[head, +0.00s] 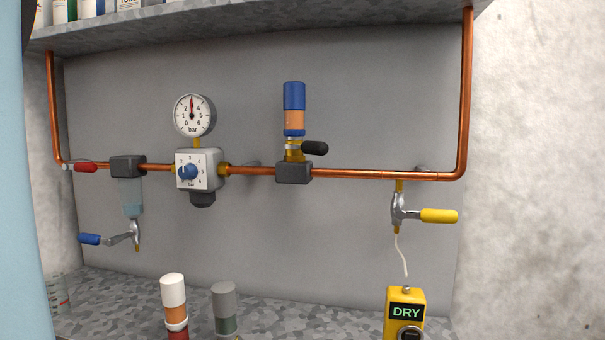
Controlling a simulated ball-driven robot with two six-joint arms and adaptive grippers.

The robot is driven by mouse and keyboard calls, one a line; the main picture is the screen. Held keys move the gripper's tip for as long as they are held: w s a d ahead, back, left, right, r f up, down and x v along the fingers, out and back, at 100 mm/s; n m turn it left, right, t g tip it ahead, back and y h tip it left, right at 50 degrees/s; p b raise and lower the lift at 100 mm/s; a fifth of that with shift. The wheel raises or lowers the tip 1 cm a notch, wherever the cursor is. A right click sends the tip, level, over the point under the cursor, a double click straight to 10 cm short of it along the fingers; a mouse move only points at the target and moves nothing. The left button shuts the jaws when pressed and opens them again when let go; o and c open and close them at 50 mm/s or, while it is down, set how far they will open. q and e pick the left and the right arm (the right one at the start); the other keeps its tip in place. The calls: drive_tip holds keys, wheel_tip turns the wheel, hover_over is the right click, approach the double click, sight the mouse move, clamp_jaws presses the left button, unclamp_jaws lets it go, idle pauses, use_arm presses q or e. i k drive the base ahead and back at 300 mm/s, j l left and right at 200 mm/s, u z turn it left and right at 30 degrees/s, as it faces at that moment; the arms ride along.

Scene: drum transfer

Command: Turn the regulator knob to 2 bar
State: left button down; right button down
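The blue regulator knob (188,172) sits on the white dial plate of the grey regulator (212,160) on the copper pipe. Its pale pointer mark faces roughly up, but the small scale figures are too fine to read the setting surely. The round pressure gauge (193,115), marked bar, stands above the regulator. Its red needle points almost straight up, between 2 and 4. Neither of my grippers is in view, and nothing touches the knob.
A filter bowl (131,192) with a blue-handled drain valve (91,239) hangs left of the regulator. Other levers are red (85,167), black (315,148) and yellow (438,215). White (173,290) and grey (224,298) capped containers and a yellow DRY meter (405,297) stand below.

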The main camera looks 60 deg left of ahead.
sight(189, 171)
drive_tip(key=u, duration=2.4)
